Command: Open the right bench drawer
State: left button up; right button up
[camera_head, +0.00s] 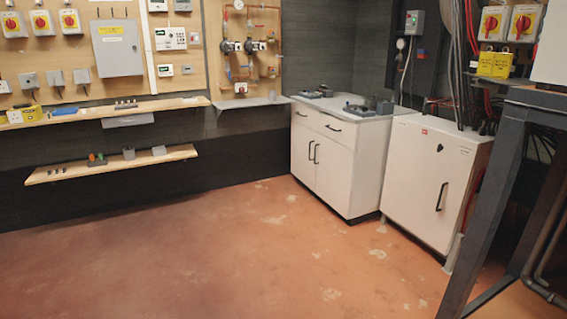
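The bench is a white cabinet (330,180) with a grey top, standing against the far wall right of centre. Two drawer fronts run under the top. The right bench drawer (342,137) has a dark horizontal handle (333,128) and looks shut. The left drawer (303,120) also looks shut. Two doors with dark vertical handles (314,152) lie below and look shut. Neither of my grippers is in view.
A white unit (428,185) with a vertical handle stands right of the bench. A dark metal frame (490,200) rises in the right foreground. Wooden shelves (110,165) line the left wall. The orange floor (230,250) before the bench is clear.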

aim_at(346, 132)
jog(key=i, duration=2.85)
jog(key=z, duration=0.35)
jog(key=i, duration=2.25)
jog(key=z, duration=0.15)
